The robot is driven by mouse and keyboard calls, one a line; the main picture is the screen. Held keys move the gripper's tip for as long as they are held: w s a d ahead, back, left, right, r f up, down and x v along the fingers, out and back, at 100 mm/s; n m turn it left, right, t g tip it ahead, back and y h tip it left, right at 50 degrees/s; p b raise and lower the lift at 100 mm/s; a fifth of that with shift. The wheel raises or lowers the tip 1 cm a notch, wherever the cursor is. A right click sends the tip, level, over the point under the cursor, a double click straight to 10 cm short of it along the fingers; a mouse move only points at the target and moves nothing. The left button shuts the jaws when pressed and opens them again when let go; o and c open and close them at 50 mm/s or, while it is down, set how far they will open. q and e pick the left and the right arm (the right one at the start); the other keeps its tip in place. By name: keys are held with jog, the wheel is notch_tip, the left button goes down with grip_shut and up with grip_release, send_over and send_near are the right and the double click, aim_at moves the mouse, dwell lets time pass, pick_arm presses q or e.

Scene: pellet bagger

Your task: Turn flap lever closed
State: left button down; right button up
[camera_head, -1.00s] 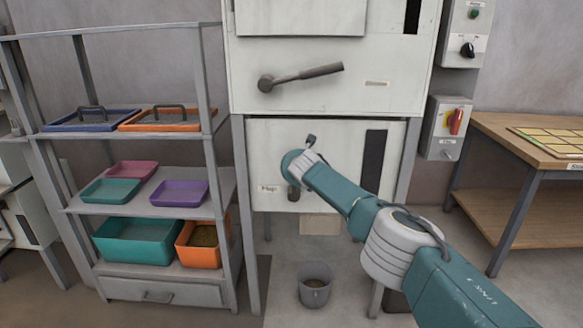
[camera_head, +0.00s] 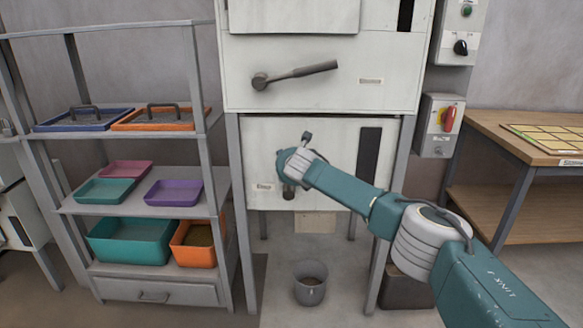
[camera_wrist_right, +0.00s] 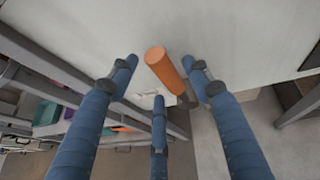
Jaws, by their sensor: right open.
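The flap lever has an orange grip (camera_wrist_right: 166,70), which shows in the right wrist view with a dark end at its lower right. My right gripper (camera_wrist_right: 160,76) is open, with its blue fingers spread around the orange grip and a visible gap on both sides. In the head view my right gripper (camera_head: 291,164) is in front of the lower white panel (camera_head: 330,150), beside the small flap label (camera_head: 263,187). It hides most of the lever there; a dark piece (camera_head: 289,192) shows just below it. My left gripper is not in view.
A large grey lever (camera_head: 300,74) is on the upper panel. A bucket (camera_head: 310,283) stands on the floor below. A shelf rack (camera_head: 145,205) with trays and bins stands at left. A red-handled switch box (camera_head: 440,125) and wooden table (camera_head: 530,140) are at right.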

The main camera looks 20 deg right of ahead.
jog(key=v, duration=0.9)
jog(key=shift+s, duration=0.15)
